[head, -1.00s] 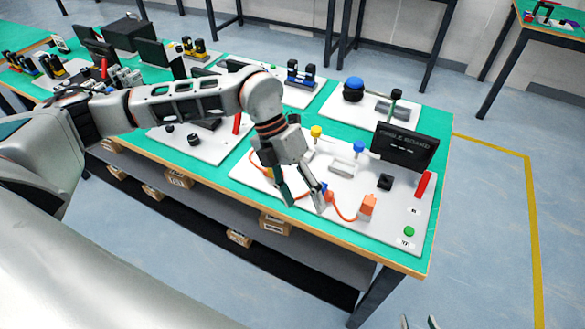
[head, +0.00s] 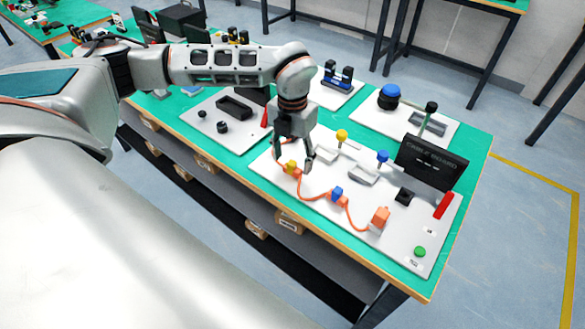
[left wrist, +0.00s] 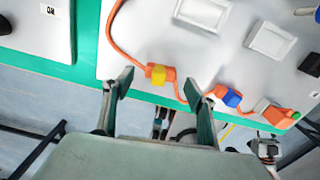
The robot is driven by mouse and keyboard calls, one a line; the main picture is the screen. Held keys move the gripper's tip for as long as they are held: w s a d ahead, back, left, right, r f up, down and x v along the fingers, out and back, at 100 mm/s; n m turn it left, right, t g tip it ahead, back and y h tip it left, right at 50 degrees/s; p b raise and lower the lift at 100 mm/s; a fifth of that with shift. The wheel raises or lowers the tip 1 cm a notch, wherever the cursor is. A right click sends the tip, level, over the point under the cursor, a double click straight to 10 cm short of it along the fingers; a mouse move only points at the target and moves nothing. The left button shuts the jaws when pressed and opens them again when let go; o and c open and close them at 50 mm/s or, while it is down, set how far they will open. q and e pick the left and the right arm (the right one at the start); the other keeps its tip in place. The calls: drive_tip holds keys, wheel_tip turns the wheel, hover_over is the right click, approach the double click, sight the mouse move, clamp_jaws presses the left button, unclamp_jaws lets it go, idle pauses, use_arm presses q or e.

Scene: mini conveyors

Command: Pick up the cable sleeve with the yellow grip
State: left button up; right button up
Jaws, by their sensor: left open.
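The cable sleeve with the yellow grip (head: 292,168) is an orange piece with a yellow band. It lies on the orange cable near the front left of the white cable board. My left gripper (head: 293,163) is open over it, pointing down. In the left wrist view the yellow-grip sleeve (left wrist: 158,75) shows just beyond the two open fingers, roughly between them. Nothing is held. A second sleeve with a blue grip (head: 337,194) lies further right on the same cable; it also shows in the left wrist view (left wrist: 231,97). My right gripper is out of view.
An orange block (head: 380,217) sits at the cable's right end. Yellow (head: 342,136) and blue (head: 382,157) knobs stand behind, near pale trays. A black sign panel (head: 431,162) stands at the back right. A green button (head: 420,252) is at the front right corner.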

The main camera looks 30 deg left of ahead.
sight(293, 163)
use_arm(q)
drive_tip(key=shift+f, duration=1.25)
drive_tip(key=c, duration=1.2)
drive_tip(key=shift+r, duration=0.15)
wheel_tip(293, 163, up, 20)
drive_tip(key=shift+f, duration=0.1)
